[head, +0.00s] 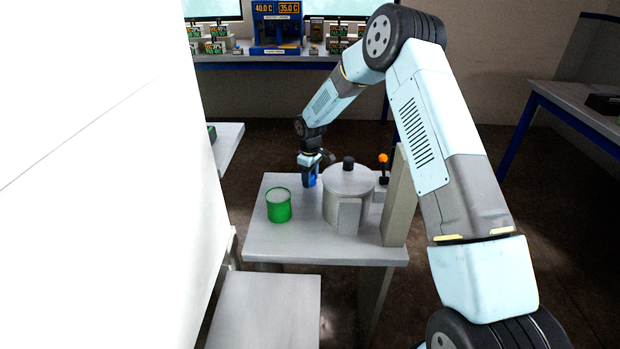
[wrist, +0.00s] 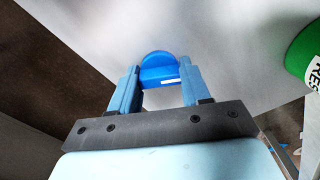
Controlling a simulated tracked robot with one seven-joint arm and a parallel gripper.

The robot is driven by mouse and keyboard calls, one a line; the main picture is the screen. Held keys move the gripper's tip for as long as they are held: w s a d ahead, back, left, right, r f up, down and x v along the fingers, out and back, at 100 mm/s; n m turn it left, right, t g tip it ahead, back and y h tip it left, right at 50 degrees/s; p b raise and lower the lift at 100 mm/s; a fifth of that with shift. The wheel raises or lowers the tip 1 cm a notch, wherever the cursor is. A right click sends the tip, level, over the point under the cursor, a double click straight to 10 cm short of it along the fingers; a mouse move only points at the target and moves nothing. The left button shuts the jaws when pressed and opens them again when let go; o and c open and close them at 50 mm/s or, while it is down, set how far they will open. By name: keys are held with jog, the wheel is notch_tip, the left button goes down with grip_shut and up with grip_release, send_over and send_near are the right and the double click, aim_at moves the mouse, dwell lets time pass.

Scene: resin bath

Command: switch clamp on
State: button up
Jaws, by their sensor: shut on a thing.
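My gripper (head: 312,168) is at the back of the small grey table, just left of the grey lidded pot (head: 346,196). In the wrist view its two blue fingers (wrist: 158,76) are shut on a blue rounded thing (wrist: 160,66) with a small white label. The blue thing also shows below the gripper in the head view (head: 309,179); whether it touches the table is unclear. A small lever with an orange knob (head: 383,159) stands upright behind the pot's right side, apart from my gripper. No label marks it as the clamp.
A green cup (head: 279,211) stands left of the pot; it also shows in the wrist view (wrist: 306,50). A tall beige post (head: 398,200) stands at the table's right. A white wall-like surface (head: 110,180) fills the left. The table's front (head: 300,246) is clear.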

jog(key=m, duration=0.6)
jog(key=shift+w+r+m, duration=0.1)
jog(key=shift+m, duration=0.2)
dwell(0.5)
jog(key=o, duration=1.1)
jog(key=shift+c, duration=0.2)
notch_tip(320, 180, up, 14)
jog(key=shift+f, duration=0.2)
